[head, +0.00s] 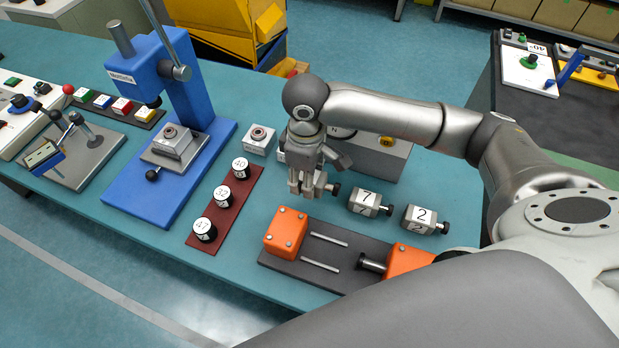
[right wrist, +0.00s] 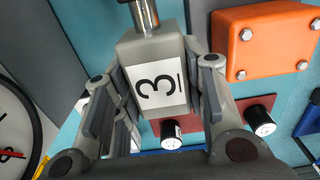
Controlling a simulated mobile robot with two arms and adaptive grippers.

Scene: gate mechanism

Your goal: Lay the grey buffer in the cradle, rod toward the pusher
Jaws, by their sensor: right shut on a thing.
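My right gripper (head: 308,182) is shut on a grey buffer (right wrist: 152,50). In the right wrist view the buffer carries a white label with a 3, and its metal rod (right wrist: 143,12) points to the top of the picture. In the head view the rod's dark end (head: 333,190) points right, and fingers hide most of the body. The buffer is above the table, behind the cradle. The cradle is a dark plate (head: 283,259) with two thin rails, empty between an orange block (head: 286,232) on the left and the pusher (head: 373,264) at the right orange block (head: 408,260). My left gripper is not in view.
Two other grey buffers, labelled 7 (head: 364,201) and 2 (head: 418,219), lie right of the gripper. A red-brown strip (head: 221,222) with three black numbered cylinders lies left of the cradle. A blue press (head: 185,110) stands further left. A grey box (head: 385,155) stands behind the gripper.

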